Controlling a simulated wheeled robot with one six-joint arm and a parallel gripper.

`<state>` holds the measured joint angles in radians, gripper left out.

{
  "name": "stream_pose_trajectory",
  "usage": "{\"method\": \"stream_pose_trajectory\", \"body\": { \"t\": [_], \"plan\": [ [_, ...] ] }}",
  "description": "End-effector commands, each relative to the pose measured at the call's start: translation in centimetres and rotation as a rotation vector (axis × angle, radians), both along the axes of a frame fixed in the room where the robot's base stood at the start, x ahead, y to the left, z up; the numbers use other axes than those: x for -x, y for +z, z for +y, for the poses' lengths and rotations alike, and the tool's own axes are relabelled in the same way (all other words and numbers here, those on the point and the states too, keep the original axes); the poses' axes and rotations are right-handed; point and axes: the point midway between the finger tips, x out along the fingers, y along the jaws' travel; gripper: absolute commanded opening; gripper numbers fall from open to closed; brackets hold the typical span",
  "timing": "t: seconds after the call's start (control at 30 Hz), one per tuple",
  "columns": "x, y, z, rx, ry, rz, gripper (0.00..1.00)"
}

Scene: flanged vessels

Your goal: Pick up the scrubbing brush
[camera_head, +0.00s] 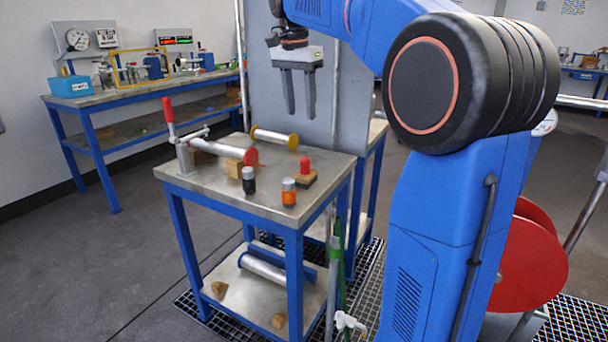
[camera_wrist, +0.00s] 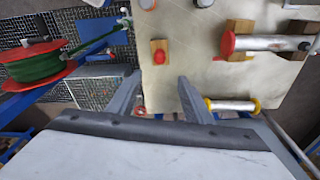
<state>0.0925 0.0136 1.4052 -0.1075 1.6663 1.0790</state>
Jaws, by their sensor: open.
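The scrubbing brush (camera_head: 306,178) appears to be the wooden block with a red knob on top, standing at the right part of the steel table top (camera_head: 222,197). In the wrist view the brush (camera_wrist: 160,52) lies just beyond my fingertips, near the table edge. My gripper (camera_head: 299,117) is open and empty, hanging above the table's far side, higher than the brush and apart from it. In the wrist view my gripper (camera_wrist: 159,77) shows its two fingers spread, with nothing between them.
A black jar (camera_head: 248,181) and an orange jar (camera_head: 289,193) stand near the brush. A red-ended spool (camera_head: 222,150) rests on wooden blocks by a red-handled clamp (camera_head: 169,112). A yellow-ended spool (camera_head: 273,138) lies behind. A grey panel (camera_head: 330,95) stands behind my gripper.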

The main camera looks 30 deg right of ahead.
Motion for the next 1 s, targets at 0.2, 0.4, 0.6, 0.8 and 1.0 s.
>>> {"method": "stream_pose_trajectory", "body": {
  "t": [0.2,0.4,0.6,0.8,1.0],
  "plan": [
    [-0.1,-3.6,-0.4,0.000,0.001,0.002,0.46],
    [-0.2,-7.2,-0.8,-0.001,0.002,0.004,0.46],
    [-0.4,-10.2,-1.1,0.000,0.003,0.003,0.46],
    [-0.4,-11.5,-1.3,0.001,0.003,0.001,0.46],
    [-0.5,-13.5,-1.5,0.000,0.003,0.003,0.46]
  ]
}}
